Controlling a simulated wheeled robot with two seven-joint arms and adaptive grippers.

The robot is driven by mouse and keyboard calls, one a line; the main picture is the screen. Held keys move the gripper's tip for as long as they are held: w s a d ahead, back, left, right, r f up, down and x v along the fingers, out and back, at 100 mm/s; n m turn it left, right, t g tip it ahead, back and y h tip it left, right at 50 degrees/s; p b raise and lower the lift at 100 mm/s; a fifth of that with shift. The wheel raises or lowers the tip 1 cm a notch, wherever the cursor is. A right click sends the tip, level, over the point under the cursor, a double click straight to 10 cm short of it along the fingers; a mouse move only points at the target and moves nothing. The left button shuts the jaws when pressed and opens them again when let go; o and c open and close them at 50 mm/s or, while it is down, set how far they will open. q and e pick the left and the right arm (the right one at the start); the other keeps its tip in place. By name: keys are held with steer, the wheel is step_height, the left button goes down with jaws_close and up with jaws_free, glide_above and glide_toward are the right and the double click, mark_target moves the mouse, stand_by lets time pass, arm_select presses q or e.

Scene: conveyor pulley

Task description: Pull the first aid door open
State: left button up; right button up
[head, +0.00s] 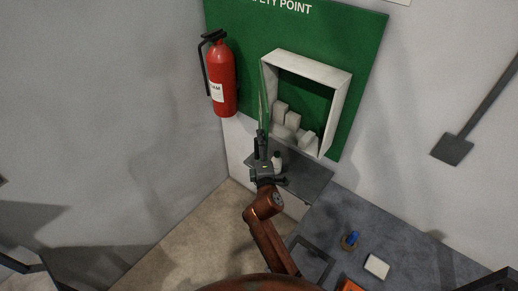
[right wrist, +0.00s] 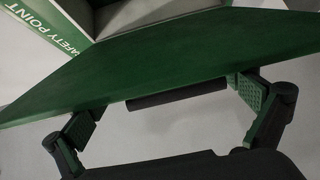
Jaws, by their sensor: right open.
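The first aid cabinet (head: 338,110) is a white-framed box on the green wall board, with several pale boxes inside. Its green door (head: 264,95) stands swung open at the cabinet's left side, seen nearly edge-on. In the right wrist view the door (right wrist: 200,50) spans the picture, with a dark bar handle (right wrist: 178,93) on it. My right gripper (head: 261,150) is at the door's lower end. In the wrist view its open fingers (right wrist: 165,108) are spread on either side of the handle, close to the door; contact is unclear. My left gripper is not in view.
A red fire extinguisher (head: 221,80) hangs left of the door. A grey table (head: 400,250) below the cabinet holds a blue-and-brown item (head: 351,240) and a white block (head: 377,267). The floor (head: 190,245) at the lower left is clear.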

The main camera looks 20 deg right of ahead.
step_height(320, 180, up, 10)
steer(key=shift+f, duration=0.2)
steer(key=shift+d, duration=0.1)
steer(key=shift+g, duration=0.8)
steer(key=f, duration=0.6)
steer(key=a+f, duration=0.1)
steer(key=f, duration=0.2)
steer(key=shift+w, duration=0.35)
steer(key=s+a, duration=0.5)
steer(key=a, duration=0.1)
steer(key=shift+a+f, duration=0.2)
steer(key=shift+f, duration=0.1)
